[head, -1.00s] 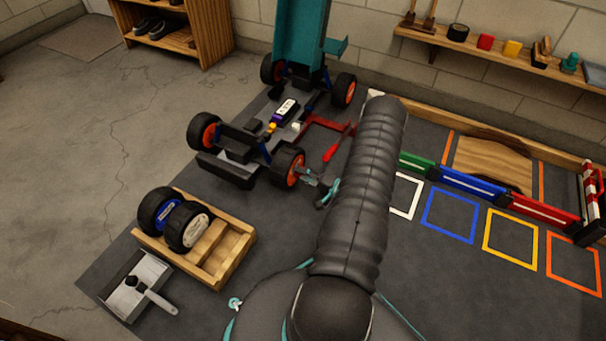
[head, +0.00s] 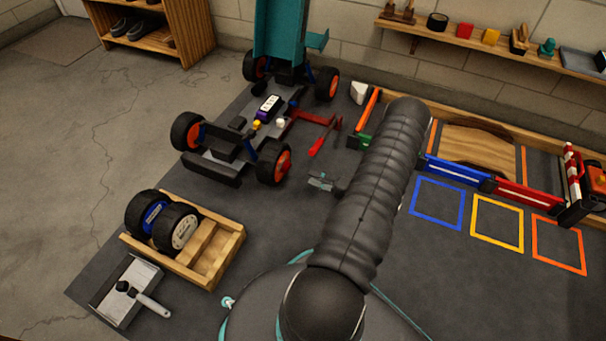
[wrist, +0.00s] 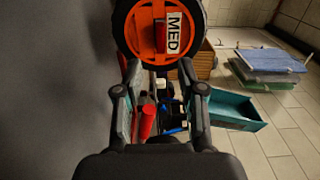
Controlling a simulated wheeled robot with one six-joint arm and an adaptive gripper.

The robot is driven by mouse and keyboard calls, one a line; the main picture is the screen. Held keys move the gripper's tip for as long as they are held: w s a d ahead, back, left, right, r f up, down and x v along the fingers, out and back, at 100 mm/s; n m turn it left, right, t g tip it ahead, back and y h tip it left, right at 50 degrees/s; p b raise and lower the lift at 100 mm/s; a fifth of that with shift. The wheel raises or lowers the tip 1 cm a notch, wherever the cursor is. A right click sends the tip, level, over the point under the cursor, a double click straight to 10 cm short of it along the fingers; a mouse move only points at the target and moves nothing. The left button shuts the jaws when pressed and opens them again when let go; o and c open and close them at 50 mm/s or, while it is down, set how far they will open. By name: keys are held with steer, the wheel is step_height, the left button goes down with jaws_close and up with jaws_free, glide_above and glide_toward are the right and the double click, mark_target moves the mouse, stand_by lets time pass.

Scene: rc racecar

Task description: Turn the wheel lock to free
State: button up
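The racecar's near front wheel (head: 273,162) is black with an orange hub. In the wrist view the wheel (wrist: 160,38) fills the top, beyond the fingertips, with a white "MED" label. A red-orange bar (wrist: 160,36), apparently the wheel lock, stands upright across the hub in that picture. My gripper (wrist: 159,75) is open and empty, its fingers on either side of the hub's lower part in the picture. In the head view my gripper (head: 322,181) is right of the wheel, with a gap between them. My arm hides part of the wrist there.
A wooden crate (head: 232,257) holds two loose wheels. A grey tray (head: 112,310) with a tool lies before it. Coloured squares (head: 437,203) mark clear mat at right.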

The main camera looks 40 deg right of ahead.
steer(key=shift+v, duration=1)
